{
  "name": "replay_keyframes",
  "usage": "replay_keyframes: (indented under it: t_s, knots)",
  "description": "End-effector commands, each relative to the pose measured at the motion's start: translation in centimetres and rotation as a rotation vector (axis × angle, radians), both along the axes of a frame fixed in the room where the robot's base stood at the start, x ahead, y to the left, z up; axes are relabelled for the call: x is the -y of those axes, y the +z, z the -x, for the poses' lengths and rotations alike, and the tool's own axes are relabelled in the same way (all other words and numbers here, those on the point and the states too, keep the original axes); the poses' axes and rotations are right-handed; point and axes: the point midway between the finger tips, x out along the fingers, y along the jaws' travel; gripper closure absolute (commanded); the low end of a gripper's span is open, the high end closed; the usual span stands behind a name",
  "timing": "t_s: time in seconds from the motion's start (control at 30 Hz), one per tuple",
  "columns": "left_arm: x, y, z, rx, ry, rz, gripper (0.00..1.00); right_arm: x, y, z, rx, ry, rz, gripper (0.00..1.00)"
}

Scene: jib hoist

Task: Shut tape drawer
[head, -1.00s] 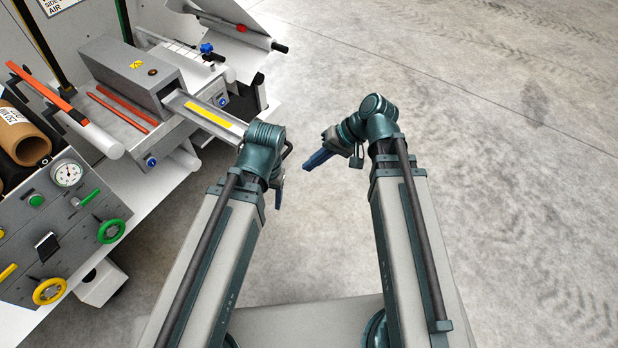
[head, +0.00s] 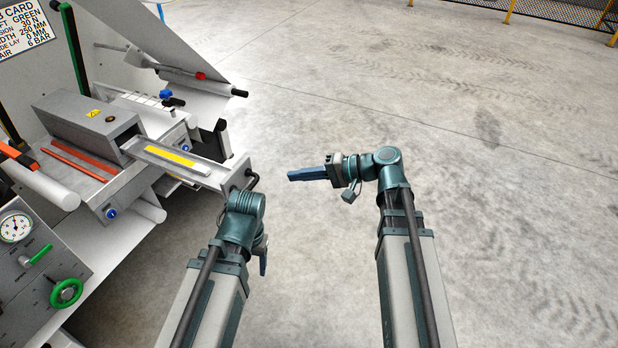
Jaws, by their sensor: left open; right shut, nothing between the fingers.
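The tape drawer (head: 172,157) is a grey tray with a yellow strip, sticking out to the right from a grey metal housing (head: 88,117). Its front plate with a dark handle (head: 252,181) is at its right end. My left gripper (head: 263,262) is below and in front of the drawer front, apart from it in the picture; its fingers are mostly hidden behind the wrist. My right gripper (head: 292,175) is shut and empty over open floor, its blue fingers pointing left toward the drawer front, with a gap between.
A white machine frame carries a gauge panel (head: 40,265) with a green handwheel (head: 66,293) at the lower left. A tilted metal plate (head: 190,85) with a black-ended bar stands behind the drawer. Orange strips lie beside the housing. The concrete floor to the right is clear.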

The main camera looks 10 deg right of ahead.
Motion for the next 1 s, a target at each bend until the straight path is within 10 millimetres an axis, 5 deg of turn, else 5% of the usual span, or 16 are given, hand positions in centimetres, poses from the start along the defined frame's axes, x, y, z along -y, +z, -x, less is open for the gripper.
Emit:
replay_keyframes:
  t_s: [0.4,1.0]
  knots:
    - [0.0,-2.5,0.0,0.0,0.0,0.0,0.36,-6.3,-2.6,-2.5,0.0,0.003,0.001,1.0]
    - [0.0,-2.8,0.0,0.0,0.0,0.0,0.36,-7.5,-2.8,-2.9,0.0,0.0,0.001,1.0]
